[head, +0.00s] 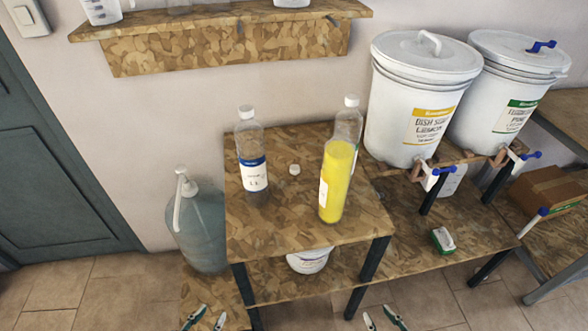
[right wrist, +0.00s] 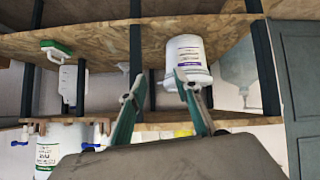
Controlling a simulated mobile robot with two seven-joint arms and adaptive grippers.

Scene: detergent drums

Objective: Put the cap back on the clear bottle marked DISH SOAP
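A small white cap (head: 294,169) lies loose on the wooden table (head: 290,225), between two bottles. The left bottle (head: 253,165) is clear, with a blue and white label and a white top. Neither label is readable, so I cannot tell which says DISH SOAP. My left gripper (head: 207,319) and right gripper (head: 382,319) are at the bottom edge, in front of the table, fingers apart and empty. The right gripper's open fingers also show in the right wrist view (right wrist: 160,97).
Two white lidded drums (head: 422,100) (head: 507,95) with blue-handled taps stand at right. A large blue-tinted jug (head: 198,225) stands left of the table. A white tub (head: 311,260) sits underneath. A green-and-white brush (head: 443,240) lies on the right shelf. A wall shelf (head: 225,45) hangs above.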

